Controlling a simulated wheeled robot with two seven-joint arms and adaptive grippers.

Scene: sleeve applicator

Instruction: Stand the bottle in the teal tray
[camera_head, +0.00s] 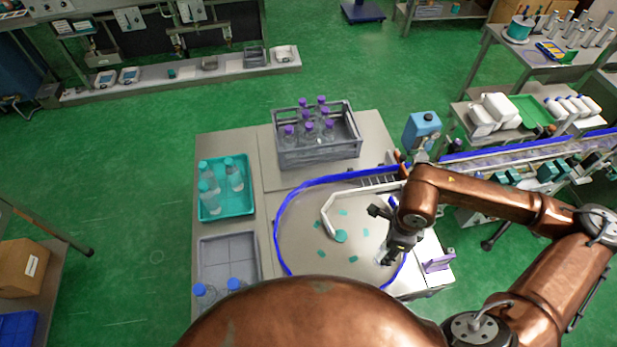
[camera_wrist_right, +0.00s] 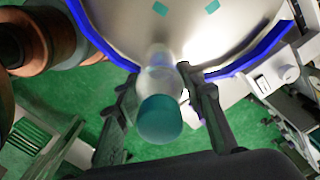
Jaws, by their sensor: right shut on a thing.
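My right gripper (camera_head: 380,238) is over the right part of the round table with the blue rim. The bottle is mostly hidden by the gripper in the head view. The teal tray (camera_head: 240,209) lies left of the round table, well away from the gripper. My left gripper is not in view.
A grey crate (camera_head: 318,156) of purple-capped bottles stands behind the round table (camera_head: 300,235). A white guide (camera_head: 328,218) and loose teal pieces lie on that table. A grey tray (camera_head: 226,252) with blue-capped bottles sits nearer me. A purple bracket (camera_head: 438,263) stands at right.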

